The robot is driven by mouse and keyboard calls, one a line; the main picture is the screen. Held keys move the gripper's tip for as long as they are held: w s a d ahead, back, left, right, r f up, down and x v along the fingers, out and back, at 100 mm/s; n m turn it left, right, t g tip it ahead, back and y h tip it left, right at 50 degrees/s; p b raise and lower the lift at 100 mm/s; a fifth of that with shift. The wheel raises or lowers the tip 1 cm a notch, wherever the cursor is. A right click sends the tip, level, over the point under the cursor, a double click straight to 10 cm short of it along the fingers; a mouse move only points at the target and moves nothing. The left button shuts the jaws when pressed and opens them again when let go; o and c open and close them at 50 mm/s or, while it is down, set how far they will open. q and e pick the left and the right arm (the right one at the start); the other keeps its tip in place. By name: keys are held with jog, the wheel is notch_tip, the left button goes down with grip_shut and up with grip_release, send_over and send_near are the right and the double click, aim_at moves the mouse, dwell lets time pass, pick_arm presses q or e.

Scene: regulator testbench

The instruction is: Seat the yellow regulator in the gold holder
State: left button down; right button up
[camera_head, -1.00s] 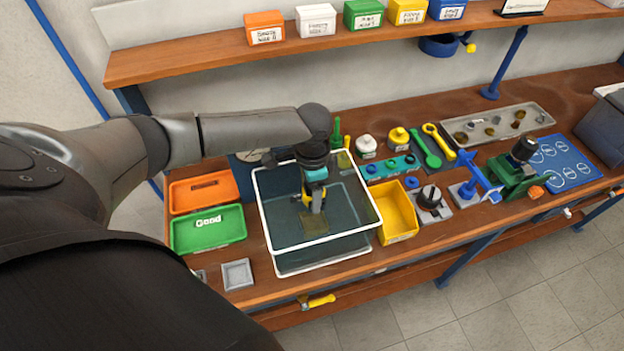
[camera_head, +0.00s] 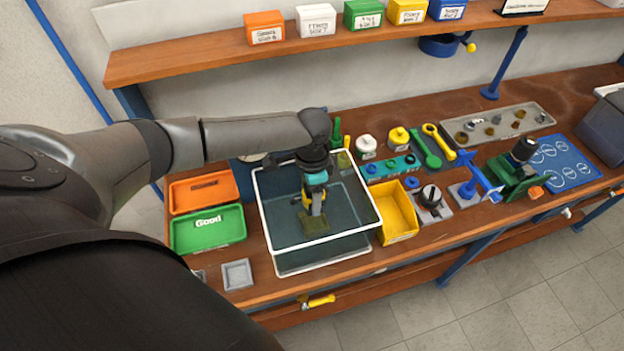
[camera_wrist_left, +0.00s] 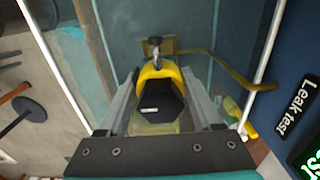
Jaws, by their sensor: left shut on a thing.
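The yellow regulator, a yellow body with a black cap, is between the fingers of my left gripper (camera_head: 314,203). In the left wrist view the yellow regulator (camera_wrist_left: 159,73) sits between the two grey fingers, with a metal stem at its far end. The gold holder (camera_head: 316,226) is low inside the clear tank. My left gripper is inside the tank rim, above or at the holder. In the left wrist view part of the gold holder (camera_wrist_left: 169,44) shows beside the stem. I cannot tell whether regulator and holder touch. My right gripper is not in view.
The white-rimmed clear tank (camera_head: 264,212) surrounds the gripper closely. Orange (camera_head: 203,190) and green (camera_head: 208,230) trays stand to its left, a yellow bin (camera_head: 398,214) to its right. A gold tube (camera_wrist_left: 232,75) runs right from the holder. Above is a shelf (camera_head: 190,58).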

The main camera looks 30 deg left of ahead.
pick_arm(q)
jog(key=shift+f+b, duration=0.4)
jog(key=shift+f, duration=1.55)
dwell(1.9)
jog(key=shift+f+b, duration=0.75)
jog(key=shift+f, duration=1.25)
dwell(1.5)
jog(key=shift+f, duration=0.15)
dwell(0.5)
